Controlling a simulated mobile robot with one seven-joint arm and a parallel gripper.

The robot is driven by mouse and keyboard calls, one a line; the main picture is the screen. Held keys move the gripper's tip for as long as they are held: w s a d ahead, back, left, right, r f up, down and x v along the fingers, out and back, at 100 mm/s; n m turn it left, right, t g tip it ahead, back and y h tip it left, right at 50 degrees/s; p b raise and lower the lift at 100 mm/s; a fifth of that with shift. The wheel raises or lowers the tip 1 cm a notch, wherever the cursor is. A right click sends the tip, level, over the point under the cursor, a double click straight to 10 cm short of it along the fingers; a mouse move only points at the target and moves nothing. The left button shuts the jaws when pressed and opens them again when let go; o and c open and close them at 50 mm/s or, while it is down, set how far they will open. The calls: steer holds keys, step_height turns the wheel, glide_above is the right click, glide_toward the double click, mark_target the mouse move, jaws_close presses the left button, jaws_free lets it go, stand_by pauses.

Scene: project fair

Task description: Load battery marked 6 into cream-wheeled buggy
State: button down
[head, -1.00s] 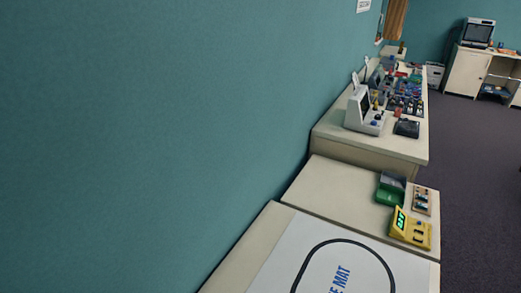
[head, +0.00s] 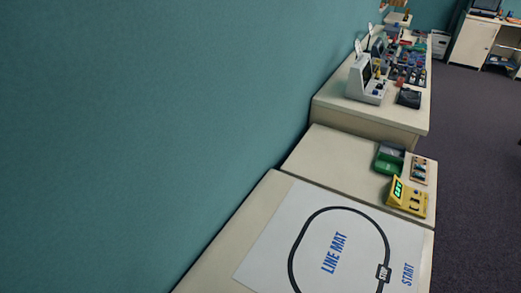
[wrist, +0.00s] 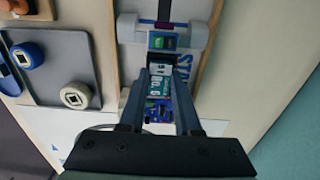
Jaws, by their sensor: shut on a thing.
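My gripper (wrist: 160,92) points down in the wrist view, its two dark fingers shut on a battery (wrist: 160,76) with a teal and white label. The printing is small and partly hidden, so I cannot read its mark surely. Beneath it is a buggy with cream wheels, two of them at the top of the view (wrist: 128,28). A blue circuit board (wrist: 158,113) shows between the fingers, below the battery. I cannot tell whether the battery touches the buggy. The gripper and buggy are not in the head view.
The head view shows a line mat (head: 300,225), a yellow device with green display (head: 407,197), a green box (head: 389,160) and a cluttered farther table (head: 365,122).

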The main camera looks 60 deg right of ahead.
steer(key=shift+c, duration=0.6)
jaws_free()
step_height(320, 180, up, 6)
steer(key=p, duration=0.6)
steer(key=shift+p, duration=0.3)
stand_by(0.6)
